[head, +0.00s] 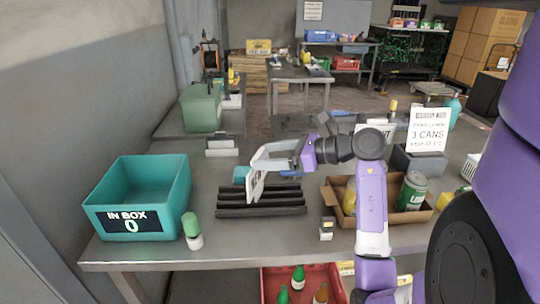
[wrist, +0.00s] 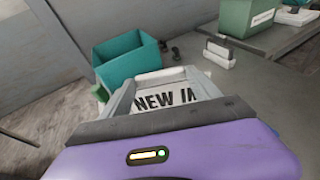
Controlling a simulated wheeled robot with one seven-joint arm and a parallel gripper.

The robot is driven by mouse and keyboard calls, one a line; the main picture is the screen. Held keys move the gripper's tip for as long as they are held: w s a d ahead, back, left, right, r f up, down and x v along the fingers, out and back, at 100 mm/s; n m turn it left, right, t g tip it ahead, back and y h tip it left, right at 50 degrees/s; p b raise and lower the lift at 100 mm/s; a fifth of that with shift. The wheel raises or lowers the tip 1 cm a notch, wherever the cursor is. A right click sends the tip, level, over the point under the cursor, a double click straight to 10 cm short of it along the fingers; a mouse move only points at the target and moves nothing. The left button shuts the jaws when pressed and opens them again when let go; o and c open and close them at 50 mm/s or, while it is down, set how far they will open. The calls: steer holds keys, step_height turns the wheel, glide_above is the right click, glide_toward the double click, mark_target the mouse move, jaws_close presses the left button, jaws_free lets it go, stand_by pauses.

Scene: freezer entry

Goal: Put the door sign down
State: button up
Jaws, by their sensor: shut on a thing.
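The door sign (wrist: 165,102) is a pale plate with black lettering, of which "NEW I" and part of another letter show in the wrist view. My gripper (wrist: 160,78) is shut on it, with a pale finger at each side. In the head view my gripper (head: 268,160) holds the sign (head: 257,184) steeply tilted above a black slotted rack (head: 262,211) on the table. The sign's lower edge is close to the rack; I cannot tell whether they touch. Part of the sign is hidden by the gripper.
A teal box (head: 178,185) labelled "IN BOX 0" stands left, with a green-capped bottle (head: 192,232) beside it. A cardboard tray (head: 342,213) with cans is right of the rack. A white notice (head: 428,130) stands behind it.

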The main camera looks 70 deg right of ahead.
steer(key=shift+f, duration=0.2)
steer(key=o, duration=1.9)
steer(key=shift+r, duration=0.1)
steer(key=shift+r, duration=0.25)
steer(key=b+v, duration=0.1)
steer(key=v, duration=1.1)
steer(key=shift+b, duration=0.35)
steer(key=shift+f, duration=0.15)
